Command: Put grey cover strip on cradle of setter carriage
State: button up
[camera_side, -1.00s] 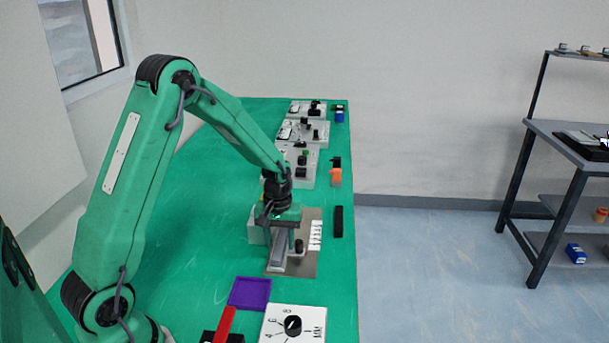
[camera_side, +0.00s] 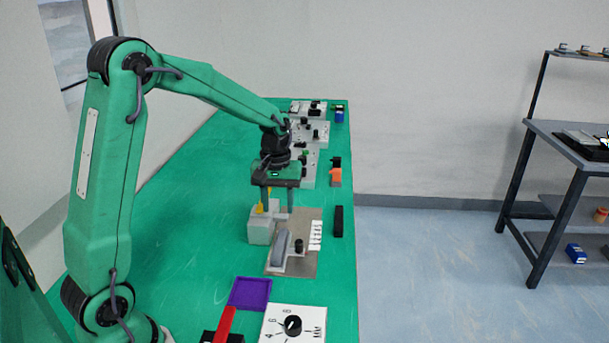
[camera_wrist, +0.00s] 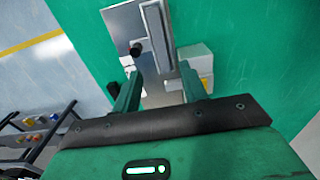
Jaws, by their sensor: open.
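The grey cover strip (camera_side: 281,247) appears as a long grey piece with a rounded top, lying on the setter carriage (camera_side: 303,264). The cradle is mostly hidden beneath it, so I cannot tell how exactly it is seated. In the wrist view the strip (camera_wrist: 155,38) runs lengthwise along the carriage plate (camera_wrist: 121,24), beside a black knob (camera_wrist: 135,48). My gripper (camera_side: 278,209) is open and empty, above and beyond the strip's far end. Its two fingers stand apart in the wrist view (camera_wrist: 160,78), with nothing between them.
A pale grey block (camera_side: 261,230) stands left of the carriage, close to my gripper. A white marked strip (camera_side: 315,235) and a black bar (camera_side: 339,221) lie to the right. A purple tray (camera_side: 250,293) and a white dial box (camera_side: 294,324) are nearer. The left of the green table is clear.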

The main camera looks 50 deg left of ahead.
jog(key=shift+r, duration=0.45)
dwell(0.3)
jog(key=s+d+r+m+t, duration=0.2)
jog(key=s+d+r+m, duration=0.2)
jog(key=s, duration=0.5)
jog(key=s+d+r+m+t, duration=0.3)
jog(key=s+d+r+m, duration=0.2)
jog(key=s, duration=0.5)
jog(key=shift+d+r+t, duration=0.3)
jog(key=shift+d+r, duration=0.5)
jog(key=shift+d, duration=0.15)
